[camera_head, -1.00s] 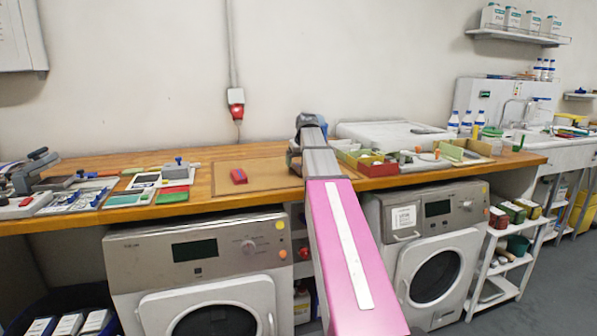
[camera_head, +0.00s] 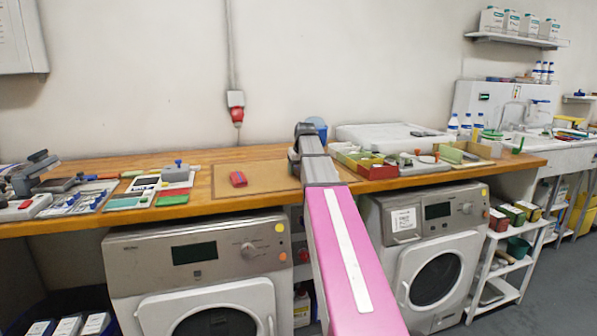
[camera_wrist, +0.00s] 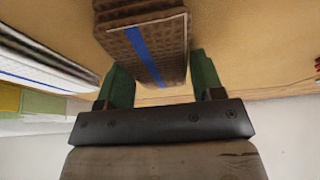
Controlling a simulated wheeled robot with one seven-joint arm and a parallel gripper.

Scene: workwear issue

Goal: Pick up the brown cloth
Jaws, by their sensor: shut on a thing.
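The brown cloth (camera_wrist: 150,50) is a folded, waffle-textured stack with a blue stripe, seen in the wrist view between the green fingers of my gripper (camera_wrist: 158,70). The gripper is shut on it. The cloth is over or on the tan board surface; I cannot tell whether it is clear of it. In the head view my own arm hides the gripper's fingers and the cloth.
The wooden counter (camera_head: 205,203) carries a red block (camera_head: 238,179) on the tan board (camera_head: 262,181). Trays of small items (camera_head: 368,170) stand to the right and a blue container (camera_head: 319,130) behind my wrist. Tools and pads crowd the left.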

